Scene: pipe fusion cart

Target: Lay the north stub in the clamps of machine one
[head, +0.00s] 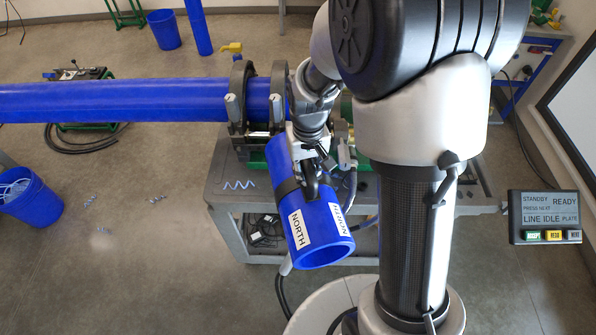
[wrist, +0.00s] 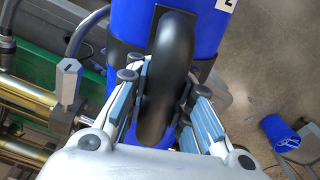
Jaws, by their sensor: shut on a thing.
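The north stub (head: 294,222) is a short blue pipe with white NORTH labels and a dark band around it. It hangs tilted over the cart's front edge, its open end toward the camera. My gripper (head: 316,185) is shut on the black handle on the stub. In the wrist view the handle (wrist: 168,75) stands between the fingers, with the blue stub (wrist: 128,20) behind. The fusion machine's black ring clamps (head: 238,98) stand on the cart behind the stub. Two of them hold a long blue pipe (head: 110,101). My arm hides the machine's right side.
A blue bin (head: 28,197) stands on the left floor. A panel (head: 545,217) reading LINE IDLE is at right. Shavings (head: 157,199) lie on the floor.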

